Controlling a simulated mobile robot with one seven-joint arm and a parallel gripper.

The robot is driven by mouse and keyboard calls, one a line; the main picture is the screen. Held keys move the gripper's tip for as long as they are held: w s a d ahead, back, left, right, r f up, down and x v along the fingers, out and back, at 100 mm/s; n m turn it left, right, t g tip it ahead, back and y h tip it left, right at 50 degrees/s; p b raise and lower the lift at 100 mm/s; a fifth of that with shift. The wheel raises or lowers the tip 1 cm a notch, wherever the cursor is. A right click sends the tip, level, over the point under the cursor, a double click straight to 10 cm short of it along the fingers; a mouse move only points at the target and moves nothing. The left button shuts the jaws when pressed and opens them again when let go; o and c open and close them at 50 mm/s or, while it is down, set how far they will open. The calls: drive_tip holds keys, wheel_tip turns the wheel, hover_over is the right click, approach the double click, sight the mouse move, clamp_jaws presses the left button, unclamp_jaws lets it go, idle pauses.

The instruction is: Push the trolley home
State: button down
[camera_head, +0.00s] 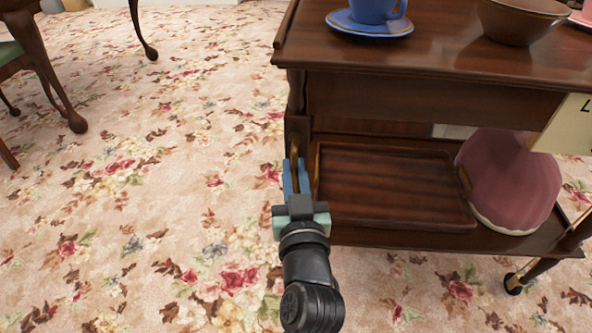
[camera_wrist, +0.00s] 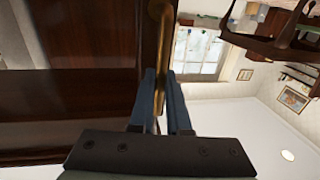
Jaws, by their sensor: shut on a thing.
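The trolley (camera_head: 420,103) is dark polished wood with a top and a lower shelf, at the right in the head view. My gripper (camera_head: 295,178) is at its left end, with its blue fingers around an upright brass handle (camera_head: 295,168). In the wrist view the brass handle (camera_wrist: 158,45) runs down between the blue fingers (camera_wrist: 159,100). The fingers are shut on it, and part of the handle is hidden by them. The trolley's wood (camera_wrist: 75,90) fills the left of the wrist view.
A blue cup on a saucer (camera_head: 371,26) and a brown bowl (camera_head: 520,22) stand on top. A tray (camera_head: 390,185) and a pink domed object (camera_head: 508,180) are on the lower shelf. Table and chair legs (camera_head: 70,115) are at upper left. Floral carpet (camera_head: 160,200) is open at left.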

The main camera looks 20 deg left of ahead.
drive_tip(key=shift+d, duration=0.2)
drive_tip(key=c, duration=0.9)
unclamp_jaws()
drive_tip(key=p+v, duration=0.1)
drive_tip(key=v, duration=1.2)
drive_tip(key=shift+w, duration=0.1)
